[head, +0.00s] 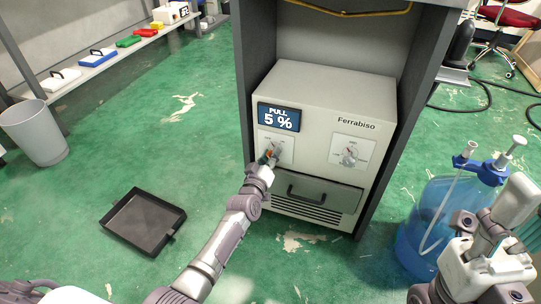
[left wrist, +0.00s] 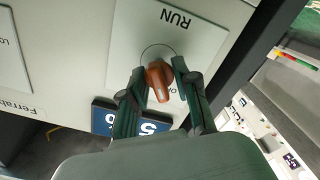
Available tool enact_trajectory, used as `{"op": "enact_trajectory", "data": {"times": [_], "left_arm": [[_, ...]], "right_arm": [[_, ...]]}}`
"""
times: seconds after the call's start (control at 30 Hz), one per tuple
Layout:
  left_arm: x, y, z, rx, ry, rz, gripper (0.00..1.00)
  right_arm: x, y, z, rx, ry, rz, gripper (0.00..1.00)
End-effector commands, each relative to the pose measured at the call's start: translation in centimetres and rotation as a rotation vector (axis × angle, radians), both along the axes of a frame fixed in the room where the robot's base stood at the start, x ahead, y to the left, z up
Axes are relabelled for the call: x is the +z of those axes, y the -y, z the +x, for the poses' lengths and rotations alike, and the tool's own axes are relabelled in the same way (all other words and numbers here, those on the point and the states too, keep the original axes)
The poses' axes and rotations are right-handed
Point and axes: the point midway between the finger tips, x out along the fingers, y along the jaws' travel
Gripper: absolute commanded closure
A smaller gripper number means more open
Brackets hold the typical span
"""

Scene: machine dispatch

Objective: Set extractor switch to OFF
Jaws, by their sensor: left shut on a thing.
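The white machine (head: 330,105) has a left switch plate (head: 283,140) under a blue display (head: 279,117) reading "PULL 5 %". In the left wrist view, the plate carries an orange switch knob (left wrist: 160,83) and the word RUN. My left gripper (head: 268,158) is at this knob; in the left wrist view (left wrist: 161,68) its dark fingers are shut on the knob from both sides. The fingers hide most of the plate's other markings.
A second dial (head: 349,155) sits on the machine's right side, above a grey drawer (head: 310,190) with a handle. Dark cabinet walls flank the machine. A blue-liquid bottle (head: 425,215) stands at right. A black tray (head: 143,220) lies on the green floor, near a bin (head: 35,133).

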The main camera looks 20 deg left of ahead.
Motion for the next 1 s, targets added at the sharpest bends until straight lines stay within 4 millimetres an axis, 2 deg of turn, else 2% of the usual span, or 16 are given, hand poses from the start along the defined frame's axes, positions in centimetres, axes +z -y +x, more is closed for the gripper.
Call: {"op": "enact_trajectory", "data": {"times": [0.1, 0.13, 0.17, 0.57, 0.73, 1.0], "left_arm": [[0.0, 0.0, 0.0, 0.001, -0.001, -0.001, 1.00], [0.0, 0.0, 0.0, 0.001, -0.001, -0.001, 0.67], [0.0, 0.0, 0.0, 0.001, -0.001, -0.001, 0.62], [-0.1, 0.0, -0.6, 0.001, -0.001, -0.001, 0.62], [-0.2, -0.1, -3.1, 0.000, -0.003, -0.001, 0.62], [-0.1, -0.3, -8.9, 0.001, -0.002, -0.001, 0.62]], "right_arm": [[0.0, 0.0, 0.0, 0.000, -0.002, -0.001, 0.60], [0.0, 0.0, 0.0, 0.000, -0.002, -0.001, 0.60], [0.0, 0.0, 0.0, 0.000, -0.002, -0.001, 0.60], [-0.1, 0.0, 0.1, -0.001, -0.004, -0.007, 0.60], [0.0, 0.0, 0.1, -0.001, -0.003, -0.004, 0.60], [0.0, 0.0, 0.0, 0.000, -0.001, -0.003, 0.60]]}}
